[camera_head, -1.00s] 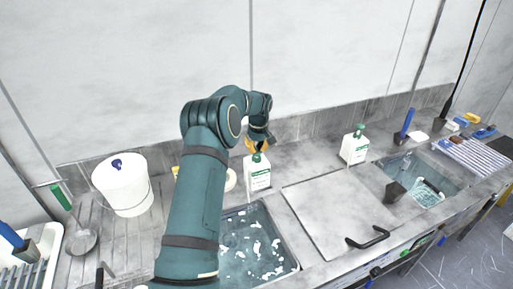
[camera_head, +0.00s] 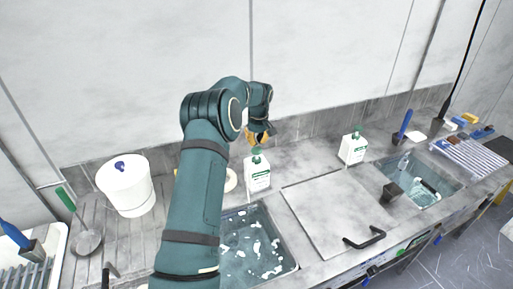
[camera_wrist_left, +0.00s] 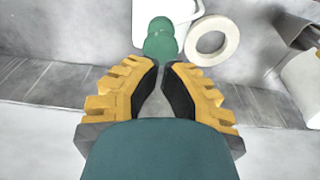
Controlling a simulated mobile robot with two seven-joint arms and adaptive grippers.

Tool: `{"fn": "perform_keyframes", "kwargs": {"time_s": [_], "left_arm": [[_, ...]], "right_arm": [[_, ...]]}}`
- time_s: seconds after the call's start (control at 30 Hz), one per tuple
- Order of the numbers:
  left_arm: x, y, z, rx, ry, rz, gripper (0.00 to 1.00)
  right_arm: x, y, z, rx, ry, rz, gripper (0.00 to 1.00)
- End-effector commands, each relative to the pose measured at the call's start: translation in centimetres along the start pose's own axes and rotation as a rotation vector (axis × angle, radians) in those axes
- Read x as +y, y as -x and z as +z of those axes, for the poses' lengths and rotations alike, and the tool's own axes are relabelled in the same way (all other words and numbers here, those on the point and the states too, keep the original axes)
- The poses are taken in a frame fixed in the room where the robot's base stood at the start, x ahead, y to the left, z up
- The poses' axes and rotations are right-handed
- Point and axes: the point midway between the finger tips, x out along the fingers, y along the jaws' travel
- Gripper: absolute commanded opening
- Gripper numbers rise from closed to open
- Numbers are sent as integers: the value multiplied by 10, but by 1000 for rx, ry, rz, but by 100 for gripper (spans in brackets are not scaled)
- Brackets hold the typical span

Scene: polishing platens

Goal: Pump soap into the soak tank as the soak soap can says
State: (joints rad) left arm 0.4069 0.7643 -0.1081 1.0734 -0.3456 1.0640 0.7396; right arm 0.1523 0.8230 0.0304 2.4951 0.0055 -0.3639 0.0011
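A white soap can (camera_head: 257,179) with a green label and green pump top (camera_head: 256,153) stands behind the left water-filled tank (camera_head: 252,262). White patches float on that tank's water. A similar can (camera_head: 352,150) stands behind the right tank (camera_head: 437,180). The label writing is too small to read. My left gripper (camera_head: 258,134) is just above the left can's pump top, apparently clear of it. In the left wrist view its yellow fingers (camera_wrist_left: 160,65) are drawn together with a narrow gap and hold nothing; the pump top (camera_wrist_left: 161,40) shows beyond their tips. My right gripper is out of view.
A white ring (camera_wrist_left: 212,41) lies beside the left can. A flat cover (camera_head: 335,215) with a black handle (camera_head: 364,239) lies between the tanks. A dark cup (camera_head: 391,193) is at the right tank's edge.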

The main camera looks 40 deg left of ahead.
Motion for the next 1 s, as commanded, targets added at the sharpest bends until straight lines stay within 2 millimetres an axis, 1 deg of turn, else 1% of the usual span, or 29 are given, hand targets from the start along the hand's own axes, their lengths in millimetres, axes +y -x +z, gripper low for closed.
{"fn": "perform_keyframes", "kwargs": {"time_s": [0.53,1.0], "left_arm": [[0,-1,0,0,0,0,0],[0,-13,2,-1,0,0,0]], "right_arm": [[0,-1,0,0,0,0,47],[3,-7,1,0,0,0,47]]}}
